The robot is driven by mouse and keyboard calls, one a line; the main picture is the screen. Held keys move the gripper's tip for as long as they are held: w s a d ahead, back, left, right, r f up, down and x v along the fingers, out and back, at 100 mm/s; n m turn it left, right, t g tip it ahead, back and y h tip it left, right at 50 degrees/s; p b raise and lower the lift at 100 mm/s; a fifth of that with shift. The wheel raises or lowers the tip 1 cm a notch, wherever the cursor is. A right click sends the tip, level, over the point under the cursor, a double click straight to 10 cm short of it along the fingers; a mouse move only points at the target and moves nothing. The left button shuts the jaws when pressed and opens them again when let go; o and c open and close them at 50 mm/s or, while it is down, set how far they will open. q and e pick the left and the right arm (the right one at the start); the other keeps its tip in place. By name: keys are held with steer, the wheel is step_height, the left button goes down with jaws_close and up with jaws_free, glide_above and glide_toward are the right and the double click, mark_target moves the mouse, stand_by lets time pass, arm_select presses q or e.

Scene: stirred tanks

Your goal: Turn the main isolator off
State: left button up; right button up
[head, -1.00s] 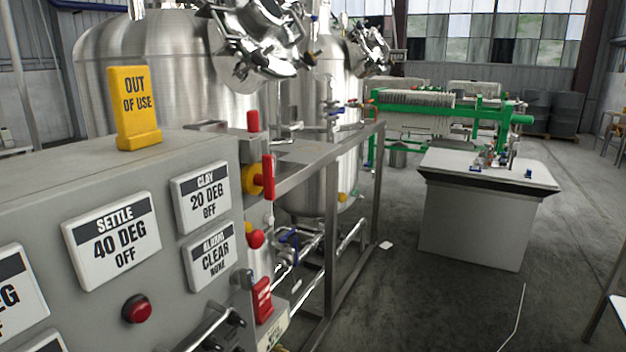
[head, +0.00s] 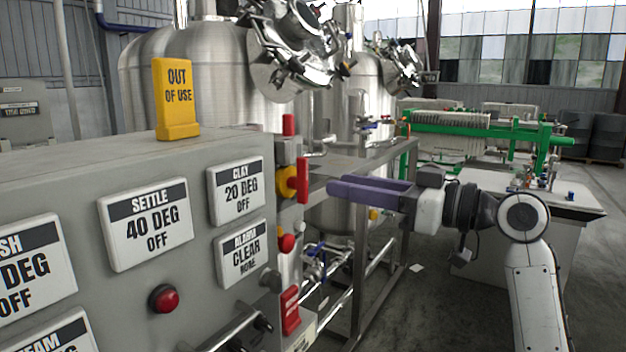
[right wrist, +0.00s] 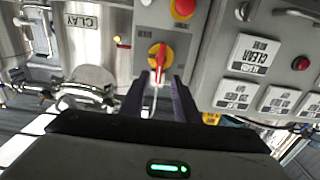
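The main isolator appears to be the red handle (head: 303,181) on a yellow disc (head: 286,185), mounted on the end face of the grey control panel. The handle looks upright in the head view. In the right wrist view the isolator (right wrist: 158,57) is straight ahead, its red handle lined up between my fingertips. My right gripper (head: 332,188) is open, with its purple fingers pointing left at the handle, a small gap short of it. The open fingers also show in the right wrist view (right wrist: 159,80). Nothing is between them. My left gripper is not in view.
A red button (head: 287,243) sits below the isolator and a red part (head: 288,125) above it. A yellow "OUT OF USE" sign (head: 178,100) stands on the panel top (head: 90,160). A steel frame (head: 362,250) stands behind my fingers. Open floor lies at lower right.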

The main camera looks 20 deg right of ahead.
mark_target(307, 179)
steer(key=p+x, duration=0.1)
steer(key=x, duration=0.6)
steer(key=shift+w+a, duration=0.2)
steer(key=shift+w, duration=0.1)
jaws_close()
